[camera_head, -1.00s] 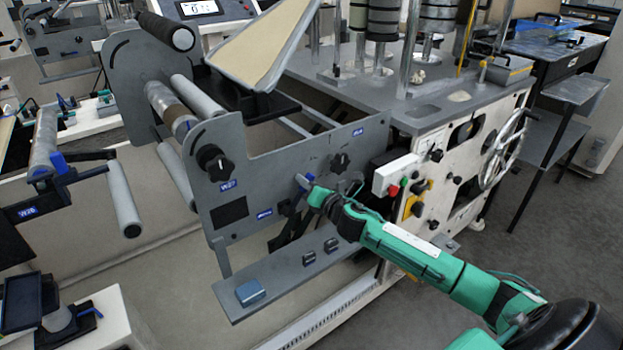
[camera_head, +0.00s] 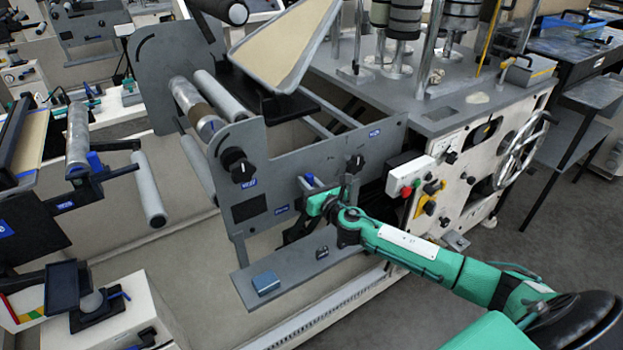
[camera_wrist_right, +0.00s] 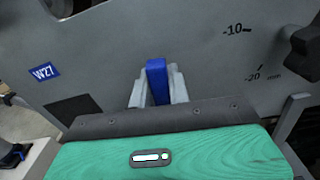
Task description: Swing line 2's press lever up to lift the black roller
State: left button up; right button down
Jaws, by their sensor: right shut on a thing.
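My right gripper (camera_head: 314,194) is at the grey side panel (camera_head: 300,165) of the machine, its arm coming in from the lower right. It is shut on a blue-ended lever (camera_head: 309,180) in front of the panel. In the right wrist view the lever's blue end (camera_wrist_right: 157,82) stands between the two grey fingers (camera_wrist_right: 157,90). The lever's lower part is hidden by the gripper. A black roller (camera_head: 222,10) shows at the top of the frame, partly cut off. I cannot tell whether it is lifted. My left gripper is not in view.
Black knobs sit on the panel to the left (camera_head: 238,165) and right (camera_head: 355,163) of the gripper. A grey shelf (camera_head: 300,270) with a blue block (camera_head: 266,283) juts out below. A control box (camera_head: 407,174) and handwheel (camera_head: 522,150) are at right.

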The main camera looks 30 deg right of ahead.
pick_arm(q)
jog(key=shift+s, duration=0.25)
pick_arm(e)
jog(key=shift+a, duration=0.1)
jog(key=c, duration=1.3)
grip_release()
jog(key=shift+a, duration=0.1)
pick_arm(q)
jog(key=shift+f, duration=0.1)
pick_arm(e)
jog(key=shift+s, duration=0.1)
jog(key=shift+s, duration=0.25)
pick_arm(q)
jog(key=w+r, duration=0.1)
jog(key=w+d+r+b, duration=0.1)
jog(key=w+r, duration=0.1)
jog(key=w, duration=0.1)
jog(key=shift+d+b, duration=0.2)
jog(key=shift+b, duration=0.15)
pick_arm(e)
jog(key=s, duration=0.8)
jog(key=s+d, duration=0.1)
jog(key=s, duration=0.4)
jog(key=shift+s+d, duration=0.1)
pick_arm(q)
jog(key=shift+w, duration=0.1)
